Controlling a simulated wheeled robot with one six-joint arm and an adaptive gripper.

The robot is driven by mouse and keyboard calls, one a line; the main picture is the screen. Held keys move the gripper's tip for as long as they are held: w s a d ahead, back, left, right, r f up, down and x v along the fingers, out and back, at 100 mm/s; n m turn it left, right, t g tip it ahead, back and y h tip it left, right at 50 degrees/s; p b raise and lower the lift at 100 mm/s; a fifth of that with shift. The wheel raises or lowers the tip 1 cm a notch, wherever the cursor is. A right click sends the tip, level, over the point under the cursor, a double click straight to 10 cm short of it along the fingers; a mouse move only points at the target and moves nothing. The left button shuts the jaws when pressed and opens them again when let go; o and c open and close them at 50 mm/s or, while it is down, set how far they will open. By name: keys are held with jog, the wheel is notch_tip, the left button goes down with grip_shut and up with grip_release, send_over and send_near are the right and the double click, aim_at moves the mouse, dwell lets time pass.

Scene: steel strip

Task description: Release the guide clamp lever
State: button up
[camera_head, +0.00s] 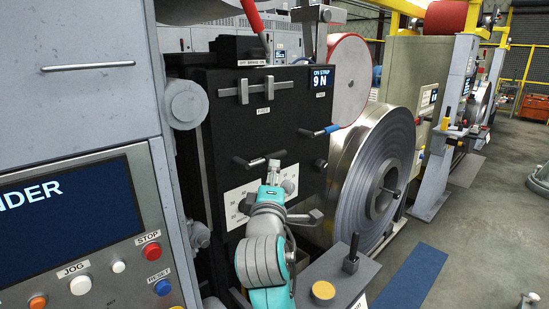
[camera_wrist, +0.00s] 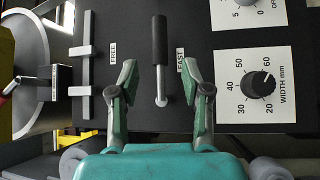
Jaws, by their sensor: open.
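The lever (camera_wrist: 160,45) has a black grip and a bright metal shank and sits on a black panel. In the wrist view it points up, between the labels FREE on its left and FAST on its right. In the head view the lever (camera_head: 277,155) lies roughly level, its grip to the right. My gripper (camera_wrist: 158,75) is open and empty, one finger on each side of the shank in the picture; I cannot tell how far it is from the panel. In the head view my gripper (camera_head: 273,168) partly covers the panel just below the lever.
A white dial plate (camera_wrist: 255,105) with a black width knob is right of the lever in the wrist view. A metal rail (camera_wrist: 86,70) is on the left. A blue-ended lever (camera_head: 327,131) and a large steel coil (camera_head: 350,190) are to the right in the head view.

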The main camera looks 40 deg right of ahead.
aim_at(275, 157)
jog(key=x, duration=0.9)
jog(key=shift+w, duration=0.15)
grip_shut()
